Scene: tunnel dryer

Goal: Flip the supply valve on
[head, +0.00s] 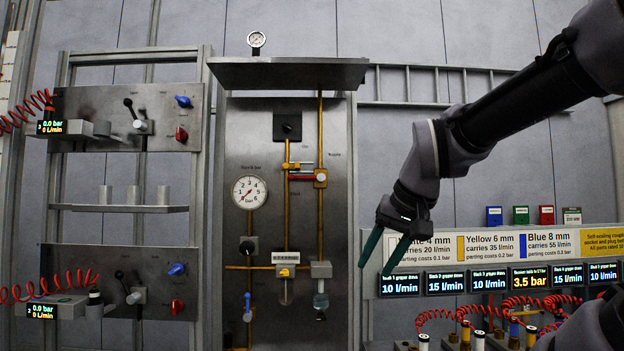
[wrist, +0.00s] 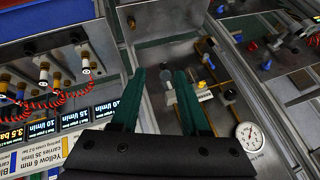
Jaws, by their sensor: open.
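The supply line is a yellow vertical pipe (head: 320,115) on the right of the middle steel panel, with a partly legible label beside it. A valve (head: 320,178) sits on this pipe. Its red lever (head: 302,177) lies horizontally to the left, across the pipe. My gripper (head: 375,265) is open and empty, with green fingers pointing down. In the head view it is right of and below the valve, apart from it. In the wrist view the open fingers (wrist: 160,72) point toward the panel. I cannot clearly pick out the red lever there.
A round gauge (head: 249,191) is on the left of the middle panel; it also shows in the wrist view (wrist: 250,136). A shelf (head: 288,73) juts out above the valve. Glass bowls (head: 321,300) hang below. Displays and red coiled hoses (head: 440,315) lie right.

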